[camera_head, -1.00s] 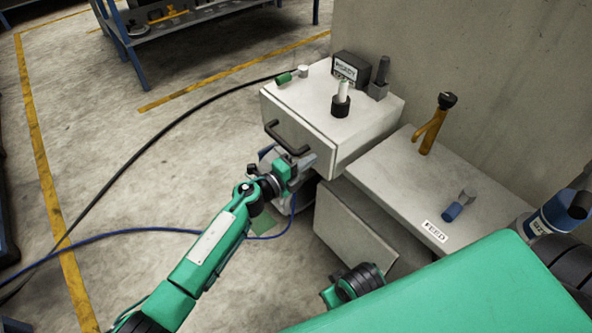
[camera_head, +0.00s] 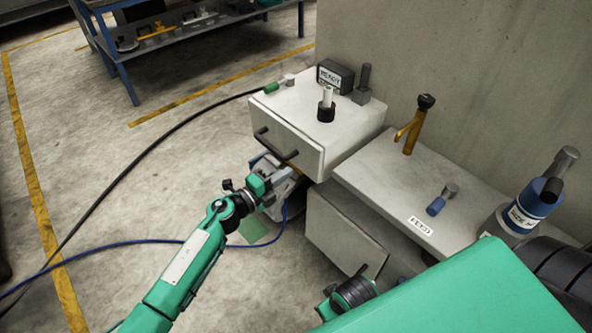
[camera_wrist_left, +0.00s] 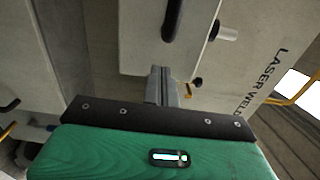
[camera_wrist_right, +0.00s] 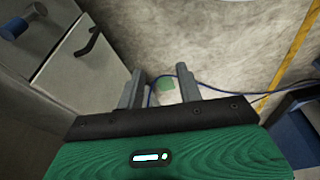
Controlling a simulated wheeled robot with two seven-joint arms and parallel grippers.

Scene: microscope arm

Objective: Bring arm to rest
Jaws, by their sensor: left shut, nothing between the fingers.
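My left gripper (camera_head: 290,176) is shut and empty, just below the handle (camera_head: 275,145) on the front of the white cabinet (camera_head: 320,158). In the left wrist view its fingers (camera_wrist_left: 160,84) are pressed together below a pale panel with a dark handle (camera_wrist_left: 178,20); nothing is between them. My right gripper (camera_wrist_right: 158,88) shows in the right wrist view with its fingers apart and empty, above the floor; in the head view it is mostly hidden by my green body. An orange-brown lever-like piece with a black knob (camera_head: 408,135) stands upright on the grey bench. I cannot tell which thing is the microscope arm.
The grey bench (camera_head: 375,165) bears a FEED label (camera_head: 420,226) and a small blue-and-grey cylinder (camera_head: 437,206). A READY box (camera_head: 335,76) and a black-based white post (camera_head: 326,105) stand on the cabinet. Cables cross the open floor on the left.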

